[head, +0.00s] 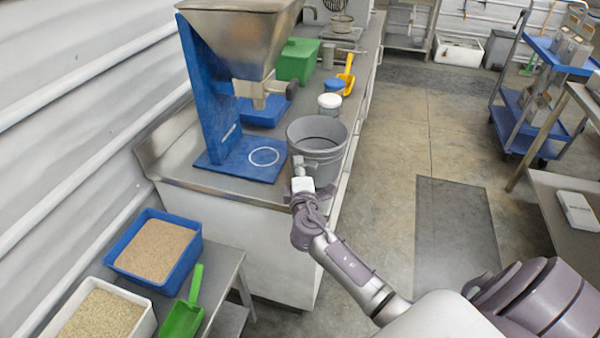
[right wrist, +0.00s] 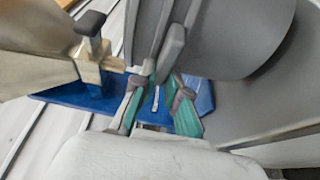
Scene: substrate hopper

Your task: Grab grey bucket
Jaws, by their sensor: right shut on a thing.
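The grey bucket (head: 322,137) stands upright near the front right edge of the steel counter, to the right of the hopper's blue base. My right gripper (head: 301,172) is at the bucket's near side and is shut on it. In the right wrist view the bucket (right wrist: 235,35) looms large and grey at the upper right, with the fingers (right wrist: 160,80) closed at its wall edge. The exact contact is partly hidden by the fingers. My left gripper is not in view.
The metal hopper (head: 240,35) on its blue stand (head: 205,95) is close left of the bucket. Behind are a white-lidded jar (head: 329,104), a yellow scoop (head: 346,74) and a green bin (head: 297,61). A blue tray of grain (head: 113,258) stands lower left.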

